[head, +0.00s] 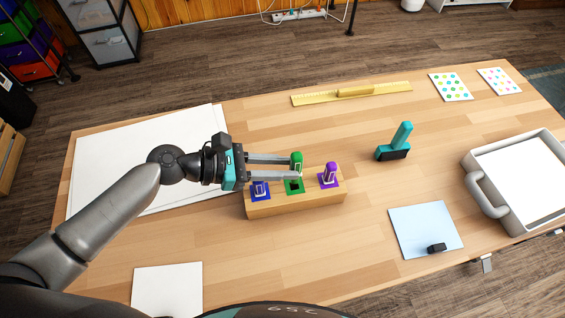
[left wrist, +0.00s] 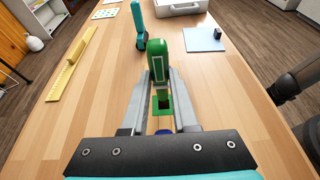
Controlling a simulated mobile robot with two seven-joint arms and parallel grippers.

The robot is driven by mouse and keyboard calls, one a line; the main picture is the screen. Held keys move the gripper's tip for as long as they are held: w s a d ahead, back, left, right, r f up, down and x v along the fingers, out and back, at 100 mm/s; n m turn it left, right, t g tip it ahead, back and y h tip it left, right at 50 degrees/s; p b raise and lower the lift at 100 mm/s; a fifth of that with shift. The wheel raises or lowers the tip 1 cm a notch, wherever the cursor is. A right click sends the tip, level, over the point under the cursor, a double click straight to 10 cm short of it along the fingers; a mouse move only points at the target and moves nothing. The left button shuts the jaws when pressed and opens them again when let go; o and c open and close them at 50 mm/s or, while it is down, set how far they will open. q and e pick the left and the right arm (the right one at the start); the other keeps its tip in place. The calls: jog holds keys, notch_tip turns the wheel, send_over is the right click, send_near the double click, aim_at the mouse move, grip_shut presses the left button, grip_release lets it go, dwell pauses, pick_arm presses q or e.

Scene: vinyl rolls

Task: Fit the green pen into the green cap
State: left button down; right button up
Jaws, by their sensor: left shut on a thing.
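My left gripper (head: 296,168) is shut on the green pen (head: 297,158), which has a rounded green top. The pen also shows between the fingers in the left wrist view (left wrist: 164,58). It is held roughly upright over the wooden block (head: 298,201). The green cap (head: 289,187) shows as a green square with a dark opening in the middle of the block, just below the pen. It also shows in the left wrist view (left wrist: 154,110). I cannot tell whether the pen's lower end touches the opening. My right gripper is not in view.
A blue piece (head: 259,187) and a purple piece (head: 329,173) stand on the block either side of the green square. A teal stapler-like object (head: 401,136) stands to the right. A grey tray (head: 473,160) is at the far right. A yellow ruler (head: 391,91) lies behind.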

pick_arm(q)
jog(key=shift+p, duration=0.3)
dwell(0.6)
jog(key=shift+f+b, duration=0.95)
jog(key=shift+f, duration=0.65)
jog(key=shift+r, duration=0.1)
jog(key=shift+r+p, duration=1.1)
jog(key=shift+p, duration=0.25)
jog(key=shift+p, duration=0.75)
dwell(1.0)
jog(key=shift+f+b, duration=0.85)
jog(key=shift+f, duration=0.3)
jog(key=c, duration=0.6)
grip_release()
